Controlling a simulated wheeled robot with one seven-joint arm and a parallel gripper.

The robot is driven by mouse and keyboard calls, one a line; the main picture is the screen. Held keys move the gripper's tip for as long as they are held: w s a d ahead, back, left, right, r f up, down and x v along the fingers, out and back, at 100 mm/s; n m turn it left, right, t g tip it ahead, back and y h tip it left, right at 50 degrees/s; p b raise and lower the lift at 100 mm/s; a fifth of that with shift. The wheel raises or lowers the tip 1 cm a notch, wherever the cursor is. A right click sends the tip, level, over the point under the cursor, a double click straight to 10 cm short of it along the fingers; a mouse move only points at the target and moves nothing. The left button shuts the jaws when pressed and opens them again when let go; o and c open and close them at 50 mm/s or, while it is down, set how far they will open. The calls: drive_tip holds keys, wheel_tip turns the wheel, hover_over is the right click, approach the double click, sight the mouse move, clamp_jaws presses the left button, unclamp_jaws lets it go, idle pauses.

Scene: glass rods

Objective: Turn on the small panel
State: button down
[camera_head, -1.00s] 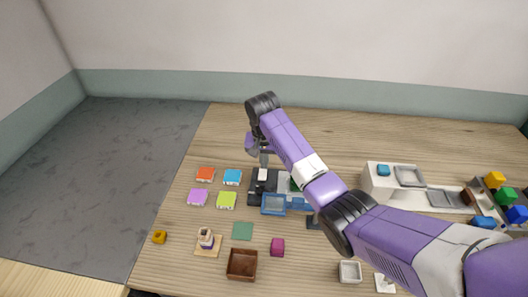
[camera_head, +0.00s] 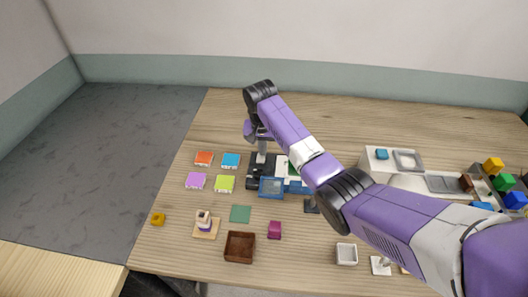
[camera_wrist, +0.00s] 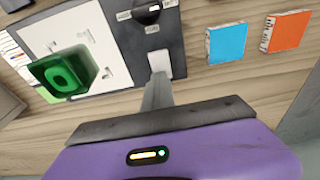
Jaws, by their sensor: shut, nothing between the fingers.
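The small panel is a dark panel (camera_wrist: 128,48) in the wrist view. It carries a black round knob (camera_wrist: 147,11) with small white labels, cut off at the top edge. A whitish block (camera_wrist: 160,64), perhaps a switch, sits at the panel's near end. My gripper (camera_wrist: 158,78) is shut and empty, its tips right at this block; I cannot tell whether they touch it. In the head view my gripper (camera_head: 262,155) points down over the dark panel (camera_head: 254,176), which the arm partly hides.
Beside the panel is a white board (camera_wrist: 62,50) with a green button block (camera_wrist: 64,74). Blue (camera_head: 231,160) and orange (camera_head: 204,158) tiles lie left of the panel. A blue tray (camera_head: 271,187) stands in front. Bare table lies behind.

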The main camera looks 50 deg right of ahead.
drive_tip(key=shift+s+a+r+p, duration=0.1)
drive_tip(key=shift+s+a+p, duration=0.55)
drive_tip(key=shift+p, duration=0.5)
drive_tip(key=shift+w+r, duration=0.1)
drive_tip(key=shift+r, duration=0.25)
wheel_tip(320, 180, up, 13)
drive_tip(key=s+a+b, duration=0.1)
drive_tip(key=shift+s+a, duration=0.2)
drive_tip(key=shift+a, duration=0.15)
